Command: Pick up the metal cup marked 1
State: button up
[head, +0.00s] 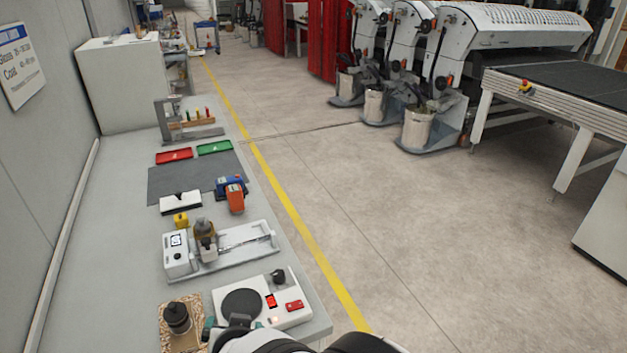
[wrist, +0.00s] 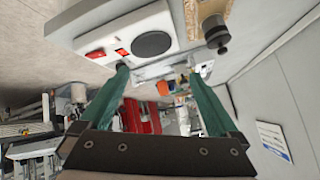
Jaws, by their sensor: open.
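No mark "1" can be read on anything in either view, so I cannot tell for certain which thing is the metal cup. A dark, round, cup-like metal piece with a knob on top (head: 177,317) stands on a speckled cork mat (head: 194,340) at the bench's near end. It also shows in the wrist view (wrist: 217,34), right of the fingers and beyond their tips. My gripper (wrist: 157,68) is open, with two green fingers spread apart and nothing between them. In the head view my arm covers the bottom edge and hides part of the bench.
A white hot-plate unit (head: 298,314) with a black disc stands right of the mat. Behind it are a white instrument on a tray (head: 176,260), an orange-and-blue device (head: 235,197), and red (head: 174,156) and green (head: 214,147) trays. A wall borders the bench's left side.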

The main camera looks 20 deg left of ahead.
aim_at(176, 323)
jog(key=s+a+f+n+t+y, duration=0.3)
jog(key=s+a+f+n, duration=0.15)
jog(key=s+a, duration=0.5)
jog(key=x, duration=1.6)
jog(key=shift+w+d+f, duration=0.15)
jog(key=shift+d, duration=0.15)
grip_shut()
